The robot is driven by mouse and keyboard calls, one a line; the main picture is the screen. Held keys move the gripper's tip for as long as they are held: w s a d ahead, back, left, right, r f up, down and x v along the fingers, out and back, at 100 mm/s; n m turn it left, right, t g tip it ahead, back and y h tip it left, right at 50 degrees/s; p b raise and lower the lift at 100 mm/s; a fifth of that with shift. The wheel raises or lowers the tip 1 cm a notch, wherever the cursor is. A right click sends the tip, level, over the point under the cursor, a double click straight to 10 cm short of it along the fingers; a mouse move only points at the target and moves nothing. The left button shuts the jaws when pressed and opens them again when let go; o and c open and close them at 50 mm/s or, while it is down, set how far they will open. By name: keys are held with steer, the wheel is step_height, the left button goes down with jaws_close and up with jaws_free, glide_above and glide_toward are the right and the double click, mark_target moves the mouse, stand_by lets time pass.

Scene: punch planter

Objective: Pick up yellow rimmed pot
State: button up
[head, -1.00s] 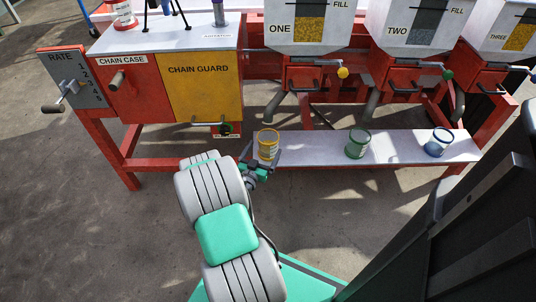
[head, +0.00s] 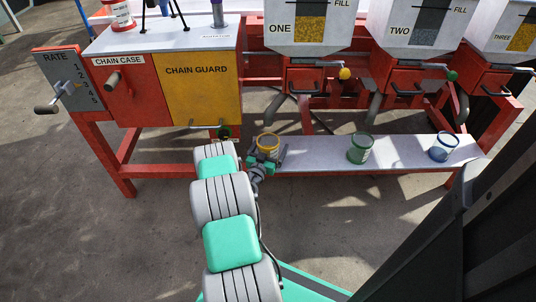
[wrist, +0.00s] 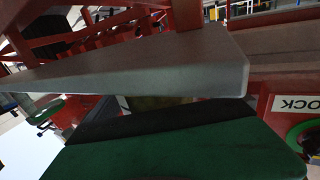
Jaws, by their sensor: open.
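The yellow rimmed pot (head: 268,141) stands upright near the left end of the pale shelf in the head view. My gripper (head: 267,157) is open in front of it, with one finger low at its left and the other at its right. The picture is too small to tell whether the fingers touch the pot. In the wrist view a large green and black part of my gripper fills the bottom, and the pot cannot be clearly made out there.
The green rimmed pot (head: 361,148) and the blue rimmed pot (head: 444,147) stand farther right on the shelf (head: 400,154). Hopper ONE (head: 290,45) is above and behind the yellow pot. The yellow chain guard (head: 205,92) is up to the left. The shelf's end (wrist: 235,65) crosses the wrist view.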

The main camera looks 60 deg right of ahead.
steer(key=shift+c, duration=0.6)
steer(key=c, duration=1.5)
steer(key=shift+c, duration=0.5)
steer(key=shift+r, duration=0.15)
